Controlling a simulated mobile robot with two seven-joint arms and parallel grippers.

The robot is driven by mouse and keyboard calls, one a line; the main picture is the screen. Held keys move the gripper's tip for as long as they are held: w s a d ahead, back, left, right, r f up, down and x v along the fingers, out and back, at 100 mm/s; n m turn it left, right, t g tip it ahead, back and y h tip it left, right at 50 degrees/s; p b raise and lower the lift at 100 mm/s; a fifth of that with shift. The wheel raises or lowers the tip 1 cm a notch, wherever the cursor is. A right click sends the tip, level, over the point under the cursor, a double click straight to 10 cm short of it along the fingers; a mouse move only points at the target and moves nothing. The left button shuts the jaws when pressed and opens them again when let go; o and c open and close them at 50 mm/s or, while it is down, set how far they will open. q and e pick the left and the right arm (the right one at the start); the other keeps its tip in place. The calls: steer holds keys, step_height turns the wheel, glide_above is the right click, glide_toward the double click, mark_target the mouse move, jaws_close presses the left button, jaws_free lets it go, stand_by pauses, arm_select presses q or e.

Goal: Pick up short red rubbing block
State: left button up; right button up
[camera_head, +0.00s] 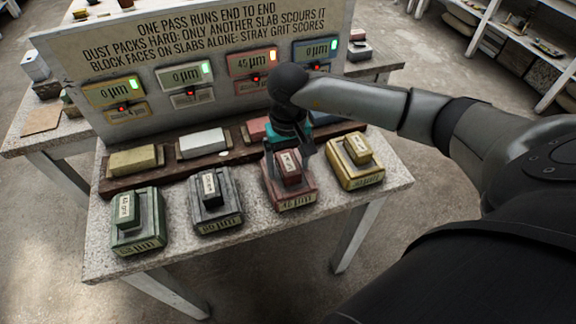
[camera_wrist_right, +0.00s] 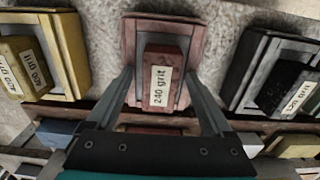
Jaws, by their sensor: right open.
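A short red rubbing block (camera_head: 290,168) with a pale "240 grit" label lies on a red slab (camera_head: 292,199) in the front row. In the right wrist view the same block (camera_wrist_right: 165,78) shows near the middle, on its red slab (camera_wrist_right: 142,28). My right gripper (camera_head: 289,160) is over the block from above and is open. In the wrist view its two fingers (camera_wrist_right: 163,88) stand one on each side of the block. I cannot tell whether they touch it. My left gripper is not in view.
A yellow block on its slab (camera_head: 357,174) sits close to the right, a dark grey one (camera_head: 216,210) and a green one (camera_head: 138,236) to the left. Behind is a dark rack (camera_head: 165,172) with several bars, below an upright sign panel (camera_head: 213,48) with displays.

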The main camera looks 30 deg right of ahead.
steer(key=shift+c, duration=0.2)
jaws_close()
stand_by(0.4)
steer(key=shift+r, duration=0.1)
